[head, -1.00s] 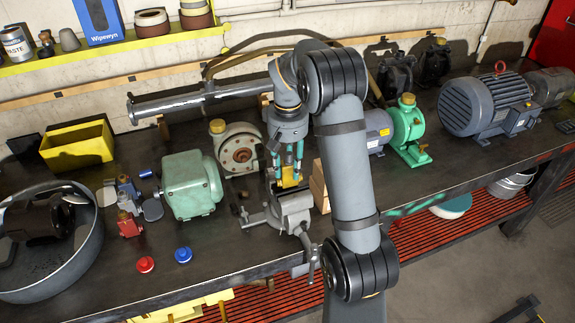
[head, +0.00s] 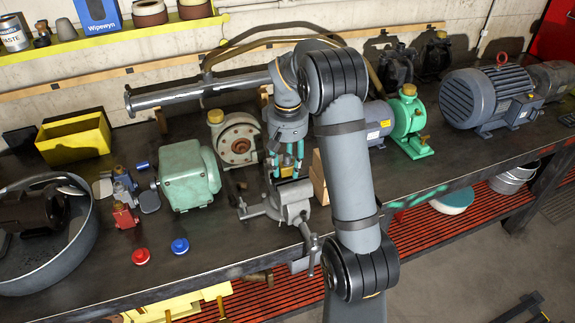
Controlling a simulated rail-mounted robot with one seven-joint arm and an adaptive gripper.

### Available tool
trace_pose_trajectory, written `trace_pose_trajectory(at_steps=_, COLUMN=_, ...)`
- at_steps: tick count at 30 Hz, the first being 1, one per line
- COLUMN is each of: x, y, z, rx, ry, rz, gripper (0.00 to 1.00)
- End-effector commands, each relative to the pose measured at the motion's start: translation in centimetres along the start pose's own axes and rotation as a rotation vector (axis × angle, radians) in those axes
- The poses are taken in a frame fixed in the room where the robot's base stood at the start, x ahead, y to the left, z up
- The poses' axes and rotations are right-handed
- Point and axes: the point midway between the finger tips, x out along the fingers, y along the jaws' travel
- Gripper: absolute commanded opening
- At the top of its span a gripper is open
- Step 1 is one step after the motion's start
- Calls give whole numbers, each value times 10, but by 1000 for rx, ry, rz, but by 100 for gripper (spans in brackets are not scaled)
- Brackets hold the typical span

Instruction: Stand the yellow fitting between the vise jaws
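My gripper (head: 287,172) points down just above and behind the grey vise (head: 288,200) at the bench's front edge.
A pale green motor housing (head: 188,180) and a round cream pump (head: 235,138) stand left of the vise. Wooden blocks (head: 319,178) stand close on its right. Red (head: 141,257) and blue (head: 180,246) caps lie at the front left.

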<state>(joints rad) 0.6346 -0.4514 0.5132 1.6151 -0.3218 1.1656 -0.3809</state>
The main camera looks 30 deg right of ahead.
Motion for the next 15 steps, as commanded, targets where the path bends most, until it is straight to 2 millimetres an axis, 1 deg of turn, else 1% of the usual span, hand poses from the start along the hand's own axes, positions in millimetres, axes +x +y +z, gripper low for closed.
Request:
trace_pose_trajectory(at_steps=1, x=12, y=-3, z=7, rx=1, ry=-27, rz=-7, gripper=40)
trace_pose_trajectory(at_steps=8, x=12, y=-3, z=8, rx=0, ry=-29, rz=-7, gripper=54)
trace_pose_trajectory(at_steps=15, x=11, y=-4, z=8, rx=0, ry=-31, rz=-8, gripper=54)
